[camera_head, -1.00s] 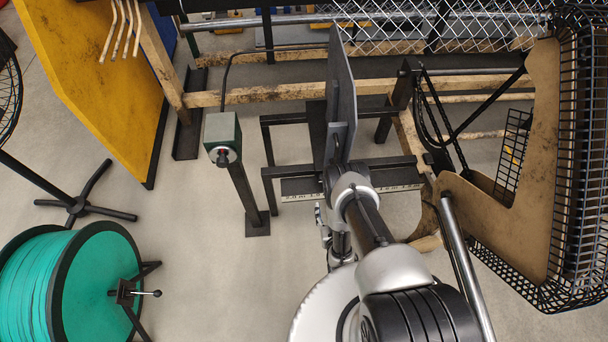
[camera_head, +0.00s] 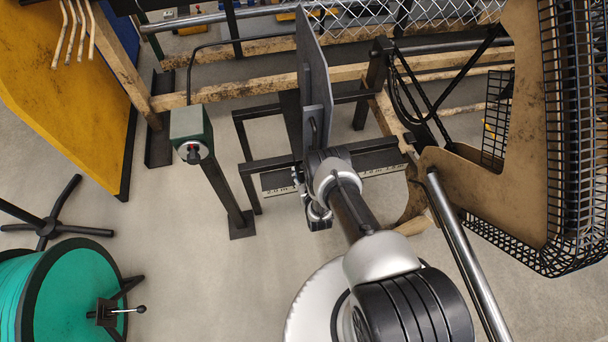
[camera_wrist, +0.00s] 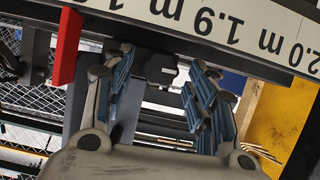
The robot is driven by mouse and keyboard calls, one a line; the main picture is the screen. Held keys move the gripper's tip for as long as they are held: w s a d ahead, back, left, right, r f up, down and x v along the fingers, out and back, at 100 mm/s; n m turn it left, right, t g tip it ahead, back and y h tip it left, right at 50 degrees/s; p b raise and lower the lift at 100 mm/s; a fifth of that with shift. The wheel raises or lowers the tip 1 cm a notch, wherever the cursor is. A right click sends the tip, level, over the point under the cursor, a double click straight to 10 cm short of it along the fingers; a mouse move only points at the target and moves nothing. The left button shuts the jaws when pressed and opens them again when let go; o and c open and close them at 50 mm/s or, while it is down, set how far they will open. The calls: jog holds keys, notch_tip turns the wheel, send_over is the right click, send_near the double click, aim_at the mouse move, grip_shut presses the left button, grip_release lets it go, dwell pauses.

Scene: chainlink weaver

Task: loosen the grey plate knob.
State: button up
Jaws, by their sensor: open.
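A tall grey plate (camera_head: 313,80) stands upright near the middle of the head view, in front of the end of my arm. In the wrist view a dark, faceted knob (camera_wrist: 161,68) lies between the fingertips, under a white ruler (camera_wrist: 235,25) with black numbers. It looks like the grey plate's knob. My gripper (camera_wrist: 161,82) is open, with one blue-padded finger on each side of the knob. I cannot tell whether the pads touch it. In the head view the knob and the fingers are hidden or too small to make out.
A red flat piece (camera_wrist: 66,46) hangs beside the left finger. A green control box (camera_head: 191,133) on a post stands left of the arm. A teal reel (camera_head: 70,295) is at lower left. A mesh-guarded brown frame (camera_head: 500,190) is close on the right.

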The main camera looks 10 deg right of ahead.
jog(key=shift+w+f, duration=0.15)
jog(key=shift+w, duration=0.35)
jog(key=c, duration=1)
jog(key=shift+c, duration=0.2)
jog(key=shift+n, duration=0.3)
jog(key=shift+a+n+h, duration=0.2)
jog(key=shift+n+h, duration=0.7)
jog(key=shift+s+a+f+n+t+h, duration=0.15)
jog(key=shift+n+h, duration=0.3)
jog(key=shift+n, duration=0.25)
jog(key=shift+w+d+n+t+h, duration=0.15)
jog(key=shift+n+h, duration=0.3)
jog(key=shift+n, duration=0.25)
jog(key=shift+s+a, duration=0.1)
